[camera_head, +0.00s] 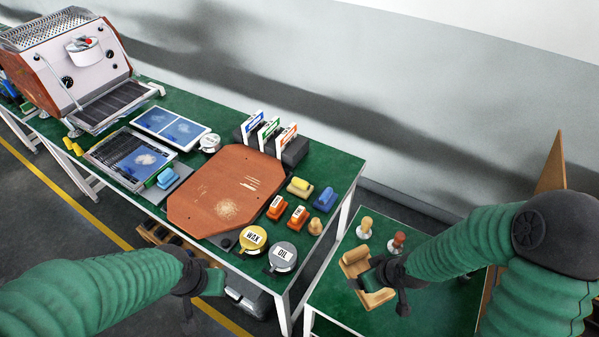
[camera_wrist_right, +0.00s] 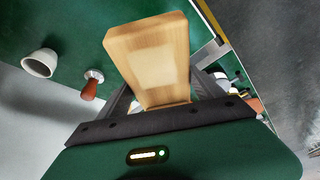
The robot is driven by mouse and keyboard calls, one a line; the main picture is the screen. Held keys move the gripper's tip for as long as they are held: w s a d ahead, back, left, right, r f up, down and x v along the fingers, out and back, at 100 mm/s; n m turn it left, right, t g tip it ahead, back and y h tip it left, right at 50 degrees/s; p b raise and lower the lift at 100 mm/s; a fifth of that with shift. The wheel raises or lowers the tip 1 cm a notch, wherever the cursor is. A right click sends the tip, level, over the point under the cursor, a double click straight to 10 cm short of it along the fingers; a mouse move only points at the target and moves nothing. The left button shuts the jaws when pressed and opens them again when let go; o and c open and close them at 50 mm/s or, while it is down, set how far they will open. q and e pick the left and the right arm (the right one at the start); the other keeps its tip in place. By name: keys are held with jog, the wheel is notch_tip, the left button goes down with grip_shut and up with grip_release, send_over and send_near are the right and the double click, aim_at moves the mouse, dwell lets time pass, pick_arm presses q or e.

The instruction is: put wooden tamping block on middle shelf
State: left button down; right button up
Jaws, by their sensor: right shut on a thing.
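The wooden tamping block (camera_head: 354,260) is light wood with a notched shape. My right gripper (camera_head: 378,278) is shut on it, over a green surface (camera_head: 335,310) at the lower right. I cannot tell if the block touches the surface below. I cannot tell which level is the middle shelf. My left gripper (camera_head: 200,284) hangs in front of the workbench, away from the block; its jaws are unclear.
A white cup (camera_wrist_right: 40,63) shows in the wrist view. A wooden panel (camera_head: 551,165) rises at right. The workbench (camera_head: 337,165) at left is crowded.

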aim_at(366, 262)
jog(key=w+r+m, duration=0.1)
jog(key=r, duration=0.2)
jog(key=w+r+m+h, duration=0.1)
jog(key=w+r+m, duration=0.1)
jog(key=r, duration=0.1)
jog(key=w+r+m+b, duration=0.1)
jog(key=r, duration=0.2)
jog(key=shift+w+d+r+h, duration=0.15)
jog(key=shift+w+h, duration=0.05)
jog(key=shift+h, duration=0.2)
jog(key=shift+m, duration=0.5)
jog(key=s+f, duration=0.3)
jog(key=shift+s+d+f, duration=0.1)
jog(key=shift+s+f, duration=0.2)
jog(key=shift+f, duration=0.05)
jog(key=shift+d, duration=0.25)
jog(key=shift+s, duration=0.1)
